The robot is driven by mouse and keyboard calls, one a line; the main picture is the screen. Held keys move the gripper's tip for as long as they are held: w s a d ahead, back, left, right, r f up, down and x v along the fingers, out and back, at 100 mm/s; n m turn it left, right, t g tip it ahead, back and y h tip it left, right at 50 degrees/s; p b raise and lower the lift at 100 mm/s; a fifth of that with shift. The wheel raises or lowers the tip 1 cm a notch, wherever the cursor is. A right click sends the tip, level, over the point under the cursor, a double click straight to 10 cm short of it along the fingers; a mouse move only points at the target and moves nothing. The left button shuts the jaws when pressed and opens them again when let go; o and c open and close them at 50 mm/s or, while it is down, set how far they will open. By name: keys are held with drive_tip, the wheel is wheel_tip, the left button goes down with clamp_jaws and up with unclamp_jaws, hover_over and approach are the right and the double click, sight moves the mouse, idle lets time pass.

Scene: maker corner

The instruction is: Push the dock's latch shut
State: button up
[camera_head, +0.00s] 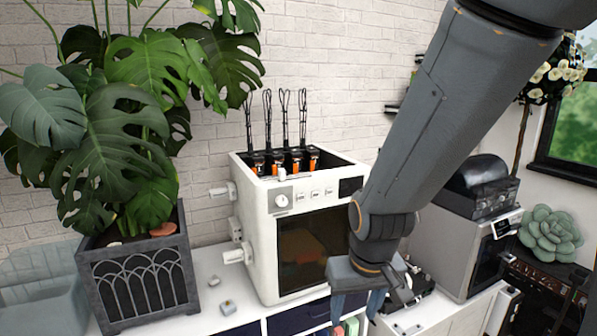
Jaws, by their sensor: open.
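My gripper (356,304) hangs at the lower middle, with its two grey-blue fingers pointing down, apart and with nothing seen held between them. A black and grey device (419,283) on the white counter, just right of my gripper, may be the dock. My wrist covers part of it. I cannot make out a latch on it or tell whether one is open or shut. My fingers appear left of this device; I cannot tell whether they touch anything.
A white 3D-printer-like box (259,235) stands left of my arm, with black and orange parts on top. A potted plant (140,273) is at left. A grey machine (447,243) stands at right. Small grey pieces (228,307) lie on the white counter (205,270).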

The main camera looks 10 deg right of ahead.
drive_tip(key=shift+f, duration=0.25)
drive_tip(key=c, duration=0.3)
drive_tip(key=b+x, duration=0.2)
drive_tip(key=shift+f+b, duration=0.25)
drive_tip(key=shift+b, duration=0.05)
drive_tip(key=c, duration=0.8)
drive_tip(key=shift+g, duration=0.6)
drive_tip(key=f+b, duration=0.6)
drive_tip(key=f, duration=0.1)
drive_tip(key=f+b, duration=0.3)
drive_tip(key=shift+w+f, duration=0.3)
drive_tip(key=shift+w, duration=0.05)
clamp_jaws()
drive_tip(key=shift+r, duration=0.1)
drive_tip(key=shift+a, duration=0.15)
